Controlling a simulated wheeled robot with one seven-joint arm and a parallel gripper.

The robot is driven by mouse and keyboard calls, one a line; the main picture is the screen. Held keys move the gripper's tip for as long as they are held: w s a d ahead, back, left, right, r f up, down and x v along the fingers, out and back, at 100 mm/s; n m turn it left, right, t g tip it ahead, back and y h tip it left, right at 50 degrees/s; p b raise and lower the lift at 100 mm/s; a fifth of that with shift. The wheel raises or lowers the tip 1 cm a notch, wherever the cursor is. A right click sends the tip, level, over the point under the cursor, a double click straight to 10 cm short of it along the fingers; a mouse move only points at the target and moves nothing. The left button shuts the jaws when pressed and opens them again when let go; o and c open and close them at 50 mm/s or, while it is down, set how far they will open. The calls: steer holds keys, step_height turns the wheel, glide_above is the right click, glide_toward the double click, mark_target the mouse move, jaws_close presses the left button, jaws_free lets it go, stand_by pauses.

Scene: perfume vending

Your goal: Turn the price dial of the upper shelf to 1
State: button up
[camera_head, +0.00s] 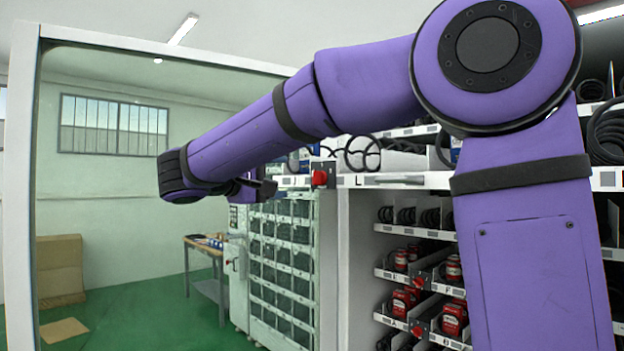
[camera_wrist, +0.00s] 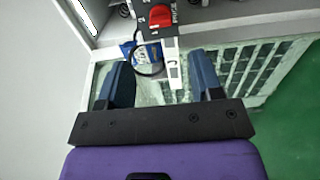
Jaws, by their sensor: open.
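A red price dial (camera_head: 320,177) sits on a dark plate at the left end of the upper shelf front (camera_head: 395,180). In the wrist view the same kind of red dial (camera_wrist: 160,15) shows at the top, on a dark plate with white markings too small to read surely. My gripper (camera_head: 266,188) is left of the dial in the head view, partly hidden behind my forearm. In the wrist view my gripper (camera_wrist: 162,72) has its two dark fingers spread, with nothing held. The dial lies beyond the fingertips, apart from them.
Below, lower shelves hold red goods (camera_head: 452,316) and have further red dials (camera_head: 420,283). Black cables (camera_head: 362,152) lie on the upper shelf. A glass panel fills the left, with a table (camera_head: 210,247) seen through it. Green floor (camera_head: 160,335) is open there.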

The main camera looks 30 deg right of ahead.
mark_target(313, 178)
steer(key=d, duration=0.3)
steer(key=w+d, duration=0.1)
steer(key=d, duration=0.5)
steer(key=shift+w+d, duration=0.35)
steer(key=shift+w, duration=0.05)
steer(key=c, duration=0.9)
